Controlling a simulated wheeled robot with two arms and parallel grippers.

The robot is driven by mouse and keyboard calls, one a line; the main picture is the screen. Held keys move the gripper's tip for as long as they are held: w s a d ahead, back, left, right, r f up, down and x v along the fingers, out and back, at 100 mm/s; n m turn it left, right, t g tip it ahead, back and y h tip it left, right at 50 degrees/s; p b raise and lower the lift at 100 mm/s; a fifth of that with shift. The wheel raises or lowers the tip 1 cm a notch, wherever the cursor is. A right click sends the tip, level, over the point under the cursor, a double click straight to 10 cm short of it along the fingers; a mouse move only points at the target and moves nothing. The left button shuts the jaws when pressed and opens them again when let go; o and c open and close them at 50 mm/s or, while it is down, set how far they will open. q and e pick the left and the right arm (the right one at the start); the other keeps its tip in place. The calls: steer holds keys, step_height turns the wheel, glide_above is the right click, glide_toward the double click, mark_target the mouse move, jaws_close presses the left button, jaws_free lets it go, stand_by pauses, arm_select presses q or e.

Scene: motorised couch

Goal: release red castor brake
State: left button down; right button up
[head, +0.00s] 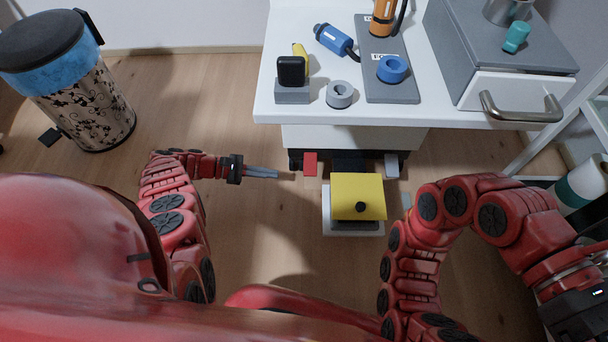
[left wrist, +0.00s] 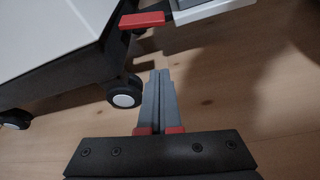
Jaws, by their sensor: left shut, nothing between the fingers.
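The red brake pedal (head: 310,164) sticks out at the left of the dark base under the white couch-like unit. In the left wrist view the red pedal (left wrist: 142,20) is at the top, above a castor (left wrist: 124,98) with a white hub. My left gripper (head: 277,174) is shut and empty, low over the floor, just left of the red pedal and apart from it. In the left wrist view its closed fingers (left wrist: 158,75) point up the picture, with the pedal beyond their tips. My right arm is at the right; its fingers are not in view.
A pale pedal (head: 392,165) is further right. The white top (head: 268,98) overhangs behind. A patterned bin (head: 95,110) is far left. Floor around my left gripper is clear.

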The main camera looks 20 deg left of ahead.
mark_target(310, 164)
arm_select(q)
steer(key=shift+r, duration=0.15)
steer(key=x, duration=0.9)
steer(key=shift+d+f, duration=0.2)
steer(key=shift+d, duration=0.2)
steer(key=shift+s+d+r+p, duration=0.15)
steer(key=shift+r+p, duration=0.2)
steer(key=shift+r, duration=0.6)
steer(key=shift+s+r+p, duration=0.15)
steer(key=shift+r+p, duration=0.15)
steer(key=shift+r, duration=0.65)
arm_select(e)
steer(key=shift+w+d+r+t+h, duration=0.15)
steer(key=shift+r+t+h, duration=0.15)
steer(key=shift+r+t, duration=0.25)
arm_select(q)
steer(key=shift+r, duration=0.1)
arm_select(e)
steer(key=shift+f, duration=0.1)
